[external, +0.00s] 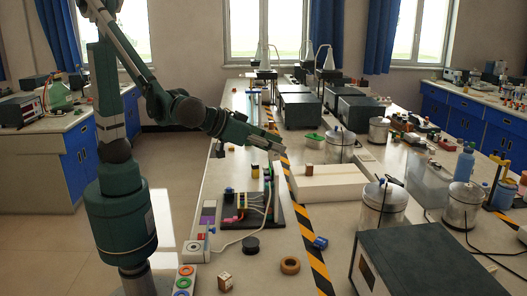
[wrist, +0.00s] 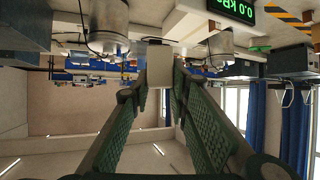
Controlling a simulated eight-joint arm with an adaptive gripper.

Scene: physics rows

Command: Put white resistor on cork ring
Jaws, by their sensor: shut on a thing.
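My gripper (external: 281,149) is at the end of my outstretched arm, above the bench near the striped tape. In the wrist view my gripper (wrist: 158,85) is shut on a pale block between its fingertips, which looks like the white resistor (wrist: 154,53). The block cannot be made out clearly in the external view. The cork ring (external: 290,265) is a brown ring lying flat on the near part of the bench, left of the tape. My gripper is well apart from it, farther back and higher.
A wired board (external: 244,215) and a black round knob (external: 250,244) lie behind the ring. A wooden cube (external: 225,281) is left of it, a blue part (external: 320,242) right. A long white box (external: 325,183), metal vessels (external: 382,205) and a dark instrument (external: 425,270) stand right.

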